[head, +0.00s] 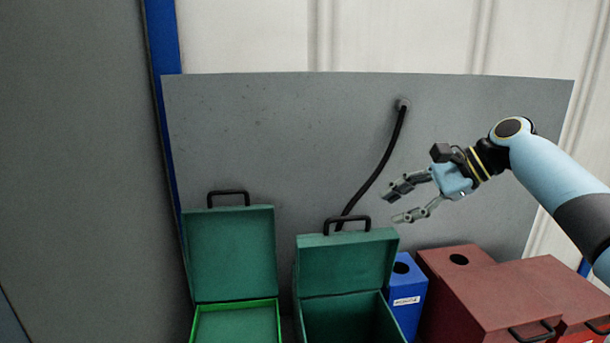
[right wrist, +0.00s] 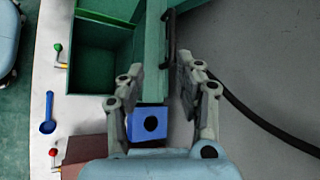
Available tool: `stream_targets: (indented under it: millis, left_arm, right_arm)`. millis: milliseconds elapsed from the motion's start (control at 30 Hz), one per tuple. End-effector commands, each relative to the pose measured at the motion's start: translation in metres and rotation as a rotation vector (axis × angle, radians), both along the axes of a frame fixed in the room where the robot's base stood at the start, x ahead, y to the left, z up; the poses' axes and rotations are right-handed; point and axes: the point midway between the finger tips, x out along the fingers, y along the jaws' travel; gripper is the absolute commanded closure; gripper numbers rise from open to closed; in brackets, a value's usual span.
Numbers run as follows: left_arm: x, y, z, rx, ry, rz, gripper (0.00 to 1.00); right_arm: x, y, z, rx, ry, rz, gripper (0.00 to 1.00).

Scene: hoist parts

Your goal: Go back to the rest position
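My right gripper (head: 398,203) is open and empty in the head view, held in the air in front of the grey panel, up and to the right of the open lid of a green box (head: 348,264). In the right wrist view its two fingers (right wrist: 158,85) are spread apart, with the edge of the green lid (right wrist: 155,60) and a blue box (right wrist: 149,122) showing below between them. Nothing is held between the fingers. My left gripper is in neither view.
Another open green box (head: 235,252) stands at the left. A blue box (head: 407,290) and dark red boxes (head: 500,295) stand at the right. A black cable (head: 380,165) hangs from the grey panel (head: 290,140). A blue spoon-shaped item (right wrist: 48,113) lies on the white surface.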

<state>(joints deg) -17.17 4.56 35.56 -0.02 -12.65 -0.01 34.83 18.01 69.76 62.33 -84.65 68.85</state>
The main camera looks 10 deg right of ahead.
Motion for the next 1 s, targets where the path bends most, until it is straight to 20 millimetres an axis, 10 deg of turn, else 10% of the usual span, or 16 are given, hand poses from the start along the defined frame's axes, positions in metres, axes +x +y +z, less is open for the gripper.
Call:
stream_targets:
  millis: [200, 333, 600, 1000]
  left_arm:
    - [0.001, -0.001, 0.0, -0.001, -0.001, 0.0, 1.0]
    - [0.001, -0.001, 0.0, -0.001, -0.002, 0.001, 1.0]
    - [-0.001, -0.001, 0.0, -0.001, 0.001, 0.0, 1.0]
    - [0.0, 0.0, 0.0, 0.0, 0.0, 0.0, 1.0]
  right_arm:
    - [-0.108, 0.015, -0.103, -0.387, -0.161, 0.296, 0.66]
    - [-0.191, 0.013, -0.138, -0.645, -0.273, 0.529, 0.66]
    - [-0.294, -0.002, -0.139, -0.947, -0.373, 0.823, 0.66]
    - [-0.379, -0.026, -0.103, -1.179, -0.393, 1.071, 0.66]
